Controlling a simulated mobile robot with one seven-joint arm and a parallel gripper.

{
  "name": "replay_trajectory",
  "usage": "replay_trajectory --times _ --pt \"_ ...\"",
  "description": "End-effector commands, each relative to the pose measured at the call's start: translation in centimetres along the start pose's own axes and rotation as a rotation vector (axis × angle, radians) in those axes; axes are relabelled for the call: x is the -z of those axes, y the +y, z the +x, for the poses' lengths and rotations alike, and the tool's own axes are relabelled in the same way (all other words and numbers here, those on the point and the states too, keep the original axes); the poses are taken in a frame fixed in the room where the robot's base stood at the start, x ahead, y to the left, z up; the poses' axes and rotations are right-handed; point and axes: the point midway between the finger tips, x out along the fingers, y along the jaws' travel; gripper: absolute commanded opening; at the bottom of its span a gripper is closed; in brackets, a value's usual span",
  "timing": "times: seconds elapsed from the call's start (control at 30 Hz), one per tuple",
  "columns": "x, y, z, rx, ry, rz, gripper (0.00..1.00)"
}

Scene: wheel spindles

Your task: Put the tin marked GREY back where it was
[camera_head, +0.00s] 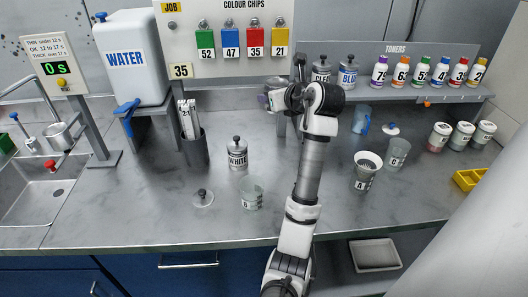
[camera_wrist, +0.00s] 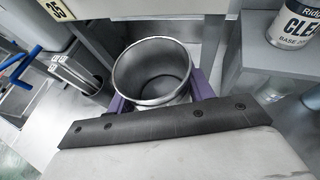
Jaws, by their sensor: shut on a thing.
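My gripper (camera_head: 268,100) is beside the left end of the toner shelf, above the back of the counter. In the wrist view its purple fingers are shut on an open-topped metal vessel (camera_wrist: 126,72), one finger on each side. The vessel looks empty inside. Its outer face is mostly hidden and I see no marking on it, so I cannot tell whether it is the tin marked GREY. The tin marked WHITE (camera_head: 237,156) stands on the counter. The tin marked BLUE (camera_head: 347,76) and another lidded tin (camera_head: 321,72) stand on the shelf; the wrist view shows CLE on a tin (camera_wrist: 296,24).
A loose lid (camera_head: 203,198) and a clear cup marked B (camera_head: 251,192) are on the front counter. Cup A (camera_head: 365,176) holds a strainer. A blue-handled jug (camera_head: 361,121) stands under the shelf (camera_head: 440,95). A holder (camera_head: 193,148) stands left.

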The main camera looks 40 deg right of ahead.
Motion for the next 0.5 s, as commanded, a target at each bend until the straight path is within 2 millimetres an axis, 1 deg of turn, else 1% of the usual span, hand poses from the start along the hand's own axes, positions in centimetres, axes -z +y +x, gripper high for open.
replay_trajectory --times 0.13,0.23,0.37,0.5 --pt "0.4 0.0 0.1 0.000 0.000 0.002 0.23" --pt "1.8 0.0 0.8 -0.002 0.002 0.004 0.23" --pt "4.8 0.1 2.0 -0.003 0.004 0.006 0.23" --pt "8.3 0.1 3.5 -0.002 0.004 0.006 0.23"
